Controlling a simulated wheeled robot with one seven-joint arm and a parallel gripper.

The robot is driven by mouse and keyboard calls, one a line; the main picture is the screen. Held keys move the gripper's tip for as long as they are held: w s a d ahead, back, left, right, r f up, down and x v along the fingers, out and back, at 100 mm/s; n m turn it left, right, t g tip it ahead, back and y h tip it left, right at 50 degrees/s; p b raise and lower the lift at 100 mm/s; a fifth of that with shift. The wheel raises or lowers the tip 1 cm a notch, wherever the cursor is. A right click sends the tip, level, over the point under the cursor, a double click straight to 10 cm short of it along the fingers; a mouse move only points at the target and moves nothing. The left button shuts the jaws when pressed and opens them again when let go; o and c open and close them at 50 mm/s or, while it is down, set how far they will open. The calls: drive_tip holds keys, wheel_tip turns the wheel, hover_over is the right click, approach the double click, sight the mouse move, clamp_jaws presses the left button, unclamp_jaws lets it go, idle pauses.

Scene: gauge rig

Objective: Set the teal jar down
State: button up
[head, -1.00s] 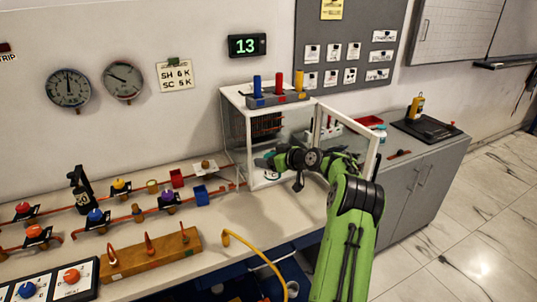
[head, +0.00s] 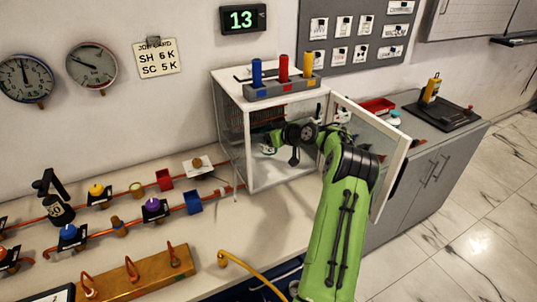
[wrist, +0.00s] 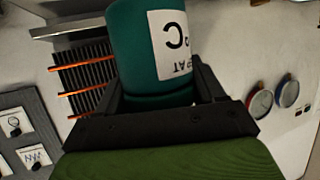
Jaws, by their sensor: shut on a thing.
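The teal jar (wrist: 135,50) with a white printed label fills the upper middle of the wrist view. My gripper (wrist: 162,88) is shut on it, with a dark finger on each side. In the head view my gripper (head: 280,138) is at the open front of the white-framed cabinet (head: 250,150), reaching into it. The jar is mostly hidden there by my wrist, and I cannot tell whether its base touches the cabinet floor.
The cabinet's glazed door (head: 397,165) stands open to the right of my arm. A rack with blue, red and yellow cylinders (head: 283,88) sits on the cabinet top. Dark fins with orange bars (wrist: 85,80) show behind the jar. Bench space (head: 240,215) in front is clear.

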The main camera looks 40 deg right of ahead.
sight(276, 153)
wheel_tip(276, 153, down, 8)
drive_tip(key=shift+r+b, duration=0.15)
drive_tip(key=shift+b, duration=0.5)
drive_tip(key=o, duration=1.2)
drive_tip(key=shift+o, duration=0.2)
drive_tip(key=shift+r, duration=0.25)
drive_tip(key=p+v, duration=0.1)
drive_tip(key=v, duration=0.6)
drive_tip(key=shift+s, duration=0.15)
drive_tip(key=shift+s, duration=0.1)
